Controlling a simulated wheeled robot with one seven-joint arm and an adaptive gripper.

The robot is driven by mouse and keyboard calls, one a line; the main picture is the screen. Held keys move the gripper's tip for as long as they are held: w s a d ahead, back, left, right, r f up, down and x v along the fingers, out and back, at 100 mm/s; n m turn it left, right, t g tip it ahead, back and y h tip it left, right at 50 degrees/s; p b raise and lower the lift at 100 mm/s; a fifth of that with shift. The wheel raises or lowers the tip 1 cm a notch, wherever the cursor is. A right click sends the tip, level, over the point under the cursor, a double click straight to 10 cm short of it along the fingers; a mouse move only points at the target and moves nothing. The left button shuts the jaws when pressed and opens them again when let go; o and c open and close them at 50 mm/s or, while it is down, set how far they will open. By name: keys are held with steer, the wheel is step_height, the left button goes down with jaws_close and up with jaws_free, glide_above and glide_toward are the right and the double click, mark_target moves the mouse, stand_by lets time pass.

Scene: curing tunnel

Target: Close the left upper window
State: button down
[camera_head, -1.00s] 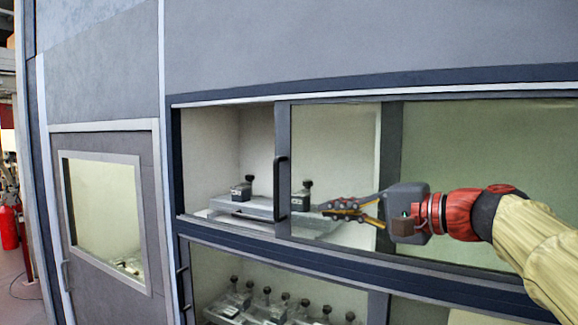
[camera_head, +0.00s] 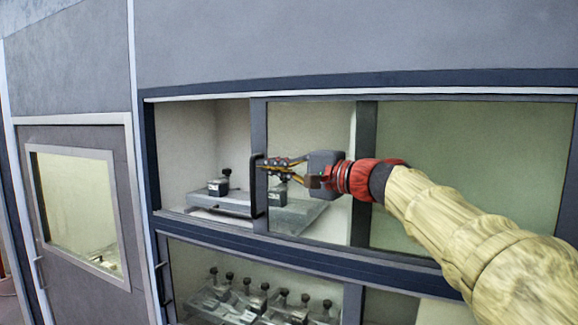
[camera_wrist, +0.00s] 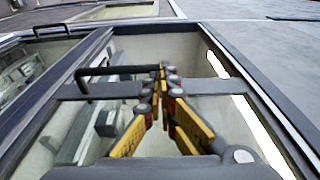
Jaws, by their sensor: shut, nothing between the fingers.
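The left upper window (camera_head: 310,125) is a glass sliding pane in a dark grey frame. It stands partly open, with a gap to its left through which the inside shows. Its black vertical handle (camera_head: 253,187) is on the pane's left edge; in the wrist view the handle (camera_wrist: 108,71) lies crosswise, left of the fingertips. My gripper (camera_head: 264,167) is shut and empty, with its tips close to the right of the handle's upper part. In the wrist view the tips (camera_wrist: 160,72) are at the handle's right end; whether they touch it I cannot tell.
Inside the opening a metal fixture (camera_head: 219,187) with a black knob sits on a tray. A lower window (camera_head: 200,255) shows several similar knobs. A grey door (camera_head: 85,280) with a glass pane is at the left. The space before the cabinet front looks clear.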

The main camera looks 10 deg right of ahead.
steer(key=shift+x, duration=0.95)
steer(key=shift+a, duration=0.1)
steer(key=s+a+p+x, duration=0.2)
steer(key=p+x, duration=0.2)
steer(key=x, duration=0.9)
steer(key=s+a+p+x, duration=0.1)
steer(key=p+x, duration=0.3)
steer(key=x, duration=0.9)
steer(key=s+a+p+x, duration=0.2)
steer(key=p+x, duration=0.2)
steer(key=x, duration=0.8)
steer(key=shift+a, duration=0.6)
